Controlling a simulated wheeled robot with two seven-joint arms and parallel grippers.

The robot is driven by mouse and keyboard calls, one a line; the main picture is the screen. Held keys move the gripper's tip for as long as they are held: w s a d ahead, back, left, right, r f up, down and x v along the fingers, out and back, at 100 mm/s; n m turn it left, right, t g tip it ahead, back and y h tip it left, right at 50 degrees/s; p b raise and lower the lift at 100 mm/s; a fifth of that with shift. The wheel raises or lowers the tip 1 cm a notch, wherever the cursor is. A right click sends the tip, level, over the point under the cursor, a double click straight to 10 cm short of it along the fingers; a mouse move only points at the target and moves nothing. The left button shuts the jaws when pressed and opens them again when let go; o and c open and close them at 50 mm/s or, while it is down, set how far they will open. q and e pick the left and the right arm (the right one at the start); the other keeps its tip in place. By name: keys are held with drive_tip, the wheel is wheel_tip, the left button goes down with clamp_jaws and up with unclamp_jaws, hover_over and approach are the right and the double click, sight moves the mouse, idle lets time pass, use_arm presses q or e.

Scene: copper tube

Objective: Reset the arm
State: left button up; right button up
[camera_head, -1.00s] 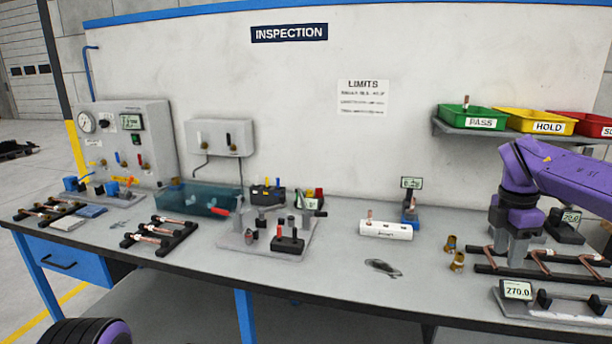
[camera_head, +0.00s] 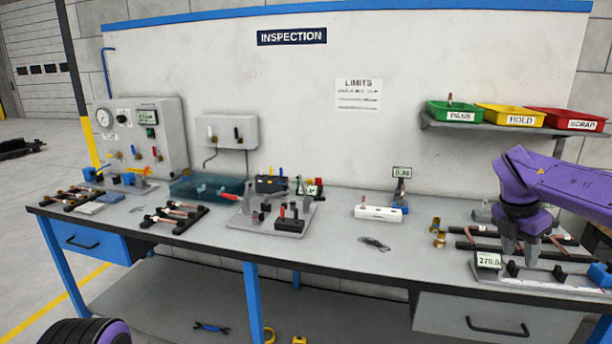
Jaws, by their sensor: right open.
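My right arm, purple, comes in from the right edge. My right gripper (camera_head: 519,248) points down over the rack of copper tubes (camera_head: 480,238) at the right end of the bench, close to the display reading about 270 (camera_head: 489,261). Its fingers are apart, with no tube clearly held; the fingertips partly overlap the rack, so I cannot tell whether they touch it. The gripper hides part of the rack. My left gripper is not in view.
The workbench (camera_head: 330,255) is bare between the white block (camera_head: 378,213) and its front edge, except a small dark item (camera_head: 374,243). Brass fittings (camera_head: 438,240) stand left of the rack. A shelf holds green (camera_head: 455,106), yellow and red bins. Tube racks and test fixtures fill the left.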

drive_tip(key=w+a+f+n+t+h, duration=0.1)
drive_tip(key=a+f+n+t+h, duration=0.2)
drive_tip(key=f+n, duration=0.55)
drive_tip(key=f+n+t+h, duration=0.2)
drive_tip(key=f+n+h, duration=0.35)
drive_tip(key=n, duration=0.65)
drive_tip(key=s+a+f+n+t+y, duration=0.2)
drive_tip(key=s+a+f+n, duration=0.2)
drive_tip(key=f+n, duration=0.35)
drive_tip(key=s+a+f+n+t+y, duration=0.1)
drive_tip(key=s+a+f+n+y, duration=0.2)
drive_tip(key=a+f+n, duration=0.4)
drive_tip(key=s+a+f+n+g+y, duration=0.1)
drive_tip(key=s+f+n, duration=0.2)
drive_tip(key=s, duration=0.6)
drive_tip(key=s+a+f+n+g+y, duration=0.1)
drive_tip(key=s+f+n+g, duration=0.1)
drive_tip(key=s+f, duration=0.5)
drive_tip(key=s+a+f+n+g+y, duration=0.1)
drive_tip(key=s+f+n, duration=0.3)
drive_tip(key=s, duration=0.8)
drive_tip(key=shift+s+a+f+g+y, duration=0.25)
drive_tip(key=shift+a+f+g+y, duration=0.1)
drive_tip(key=shift+f+g+y, duration=0.2)
